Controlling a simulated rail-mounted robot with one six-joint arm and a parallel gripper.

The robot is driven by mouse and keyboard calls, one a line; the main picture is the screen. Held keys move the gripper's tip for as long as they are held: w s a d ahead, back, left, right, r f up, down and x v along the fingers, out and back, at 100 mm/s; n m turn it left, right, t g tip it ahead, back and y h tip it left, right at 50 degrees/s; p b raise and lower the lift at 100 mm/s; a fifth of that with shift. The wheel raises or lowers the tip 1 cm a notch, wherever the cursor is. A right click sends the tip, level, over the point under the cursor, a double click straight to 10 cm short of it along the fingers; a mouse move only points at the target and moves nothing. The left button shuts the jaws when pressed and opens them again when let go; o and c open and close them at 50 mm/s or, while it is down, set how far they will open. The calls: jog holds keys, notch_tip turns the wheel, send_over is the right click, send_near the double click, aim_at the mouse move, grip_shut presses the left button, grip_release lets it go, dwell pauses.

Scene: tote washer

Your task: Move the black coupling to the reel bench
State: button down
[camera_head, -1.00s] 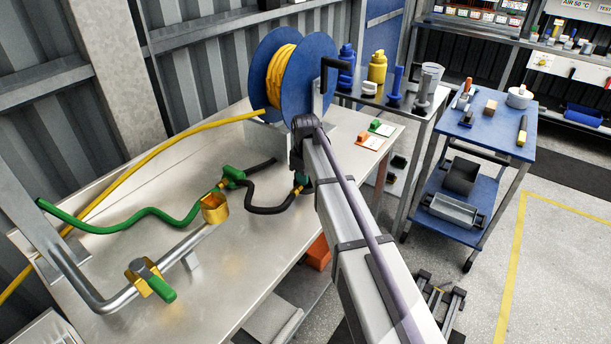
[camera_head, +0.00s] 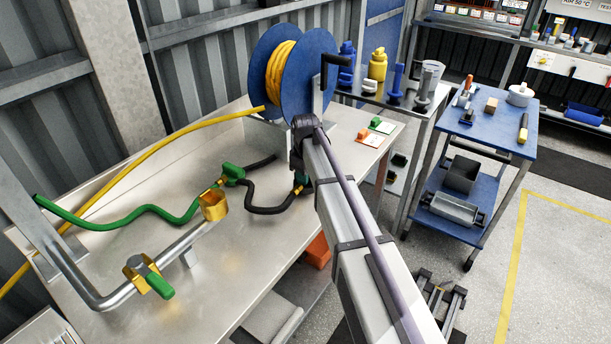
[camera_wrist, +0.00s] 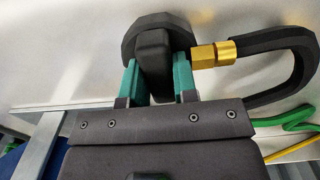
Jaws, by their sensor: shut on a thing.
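The black coupling (camera_wrist: 156,32) is a chunky black piece with a grip body, in the wrist view. A brass fitting (camera_wrist: 212,54) on its right side joins it to a black hose (camera_wrist: 285,42). My gripper (camera_wrist: 158,72) has teal fingers on both sides of the coupling and is shut on it. In the head view, my arm hides most of the coupling; the black hose (camera_head: 262,210) leads to it across the steel bench (camera_head: 250,265). A blue reel (camera_head: 312,75) with yellow hose (camera_head: 281,72) stands at the bench's far end.
Small cards (camera_head: 378,132) lie near the far right corner. A blue trolley (camera_head: 493,125) stands to the right.

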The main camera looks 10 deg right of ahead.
jog(key=shift+f, duration=0.2)
grip_release()
dwell(0.8)
notch_tip(320, 180, up, 9)
jog(key=p, duration=0.9)
jog(key=shift+r, duration=0.15)
dwell(0.6)
